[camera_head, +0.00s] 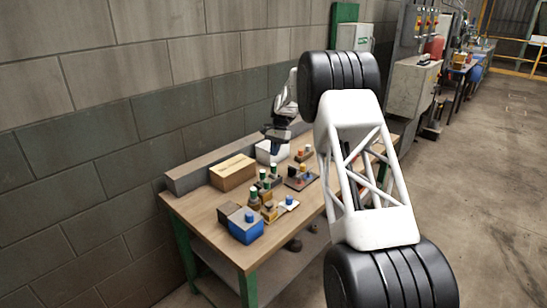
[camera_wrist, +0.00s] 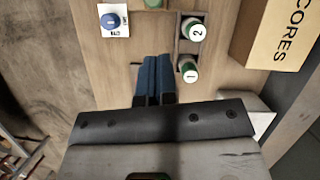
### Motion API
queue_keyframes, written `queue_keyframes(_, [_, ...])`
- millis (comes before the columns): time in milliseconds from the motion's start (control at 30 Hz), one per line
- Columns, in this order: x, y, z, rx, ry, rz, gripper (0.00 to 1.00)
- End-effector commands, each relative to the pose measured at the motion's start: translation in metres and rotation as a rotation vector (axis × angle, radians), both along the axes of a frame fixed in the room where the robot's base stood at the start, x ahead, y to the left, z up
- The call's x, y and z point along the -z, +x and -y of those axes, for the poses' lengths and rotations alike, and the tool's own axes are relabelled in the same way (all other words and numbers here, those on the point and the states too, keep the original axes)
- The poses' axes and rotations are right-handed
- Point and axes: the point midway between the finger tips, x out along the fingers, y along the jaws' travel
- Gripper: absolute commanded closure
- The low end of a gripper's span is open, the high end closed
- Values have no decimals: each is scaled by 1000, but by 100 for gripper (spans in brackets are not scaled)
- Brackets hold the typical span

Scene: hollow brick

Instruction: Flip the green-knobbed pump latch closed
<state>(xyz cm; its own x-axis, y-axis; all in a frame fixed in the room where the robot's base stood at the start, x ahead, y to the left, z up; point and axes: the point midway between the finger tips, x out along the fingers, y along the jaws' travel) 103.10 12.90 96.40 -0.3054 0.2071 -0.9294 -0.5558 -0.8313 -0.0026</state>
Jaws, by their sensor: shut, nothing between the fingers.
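Several green-topped pieces (camera_head: 262,174) stand in a cluster on the workbench in the head view. In the wrist view, two green-sided caps with white tops show, marked 1 (camera_wrist: 188,70) and 2 (camera_wrist: 193,29). Another green piece (camera_wrist: 153,3) is cut off by the top edge. I cannot tell which of them is the pump latch, nor how its lever stands. My gripper (camera_wrist: 154,61) has its blue fingers together and empty, left of the cap marked 1 and apart from it. In the head view my gripper (camera_head: 277,150) is above the bench's back part, beyond the green-topped cluster.
A cardboard box marked CORES (camera_wrist: 283,32) stands right of the caps. A blue knob (camera_wrist: 111,21) sits on a white labelled plate at upper left. A blue box (camera_head: 244,227) stands near the front of the wooden bench (camera_head: 215,198). A block wall (camera_head: 80,150) runs behind.

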Motion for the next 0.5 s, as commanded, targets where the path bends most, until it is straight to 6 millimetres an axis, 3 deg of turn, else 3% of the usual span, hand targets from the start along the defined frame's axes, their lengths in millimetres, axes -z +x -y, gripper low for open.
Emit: queue_keyframes(500, [-1, 7, 6, 0, -1, 1, 100])
